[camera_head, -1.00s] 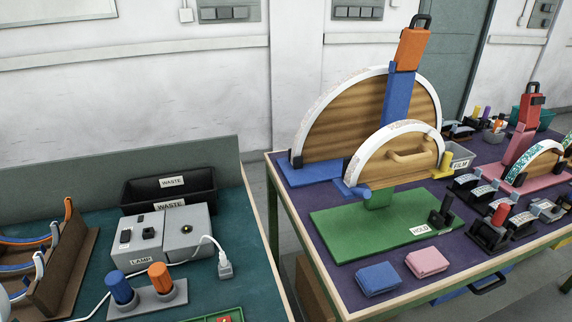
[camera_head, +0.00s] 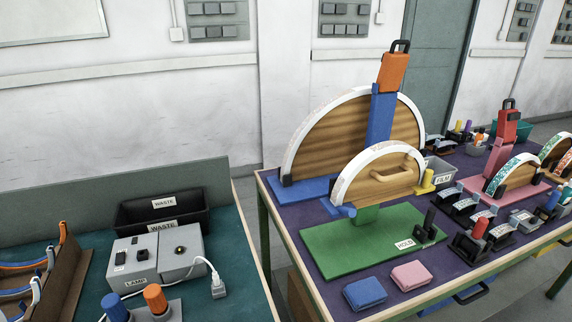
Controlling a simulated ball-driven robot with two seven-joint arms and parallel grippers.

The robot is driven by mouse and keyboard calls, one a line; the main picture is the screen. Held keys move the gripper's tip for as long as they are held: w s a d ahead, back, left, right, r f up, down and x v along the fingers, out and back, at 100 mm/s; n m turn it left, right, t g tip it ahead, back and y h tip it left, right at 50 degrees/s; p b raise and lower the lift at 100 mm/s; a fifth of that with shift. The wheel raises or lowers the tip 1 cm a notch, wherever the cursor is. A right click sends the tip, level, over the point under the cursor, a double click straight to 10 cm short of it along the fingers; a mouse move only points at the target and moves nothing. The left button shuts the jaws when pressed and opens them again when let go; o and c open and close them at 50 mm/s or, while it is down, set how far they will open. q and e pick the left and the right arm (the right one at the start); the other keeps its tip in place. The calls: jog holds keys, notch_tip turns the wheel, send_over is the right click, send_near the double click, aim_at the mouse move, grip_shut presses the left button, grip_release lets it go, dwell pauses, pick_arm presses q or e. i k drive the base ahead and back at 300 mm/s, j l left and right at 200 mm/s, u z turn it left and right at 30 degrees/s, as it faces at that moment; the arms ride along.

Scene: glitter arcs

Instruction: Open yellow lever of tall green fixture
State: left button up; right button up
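The tall green fixture is not certain to me: one fixture has a flat green base (camera_head: 340,250) with a wooden half-disc (camera_head: 385,182) on a green post, a white arc strip over its rim and a HOLD label. A yellow lever (camera_head: 426,182) stands upright at the right end of that arc. A blue lever (camera_head: 343,211) lies low at its left end. Behind it stands a larger half-disc fixture (camera_head: 330,140) on a blue base, with a tall blue and orange arm. Neither of my grippers is in view.
A blue cloth (camera_head: 365,293) and a pink cloth (camera_head: 411,275) lie at the table's front edge. Pink-based fixtures (camera_head: 500,190) and several small black holders stand to the right. A black WASTE bin (camera_head: 160,213) and grey LAMP box (camera_head: 155,257) stand on the left bench. A gap separates the tables.

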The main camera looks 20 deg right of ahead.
aim_at(428, 173)
jog(key=z, duration=1.1)
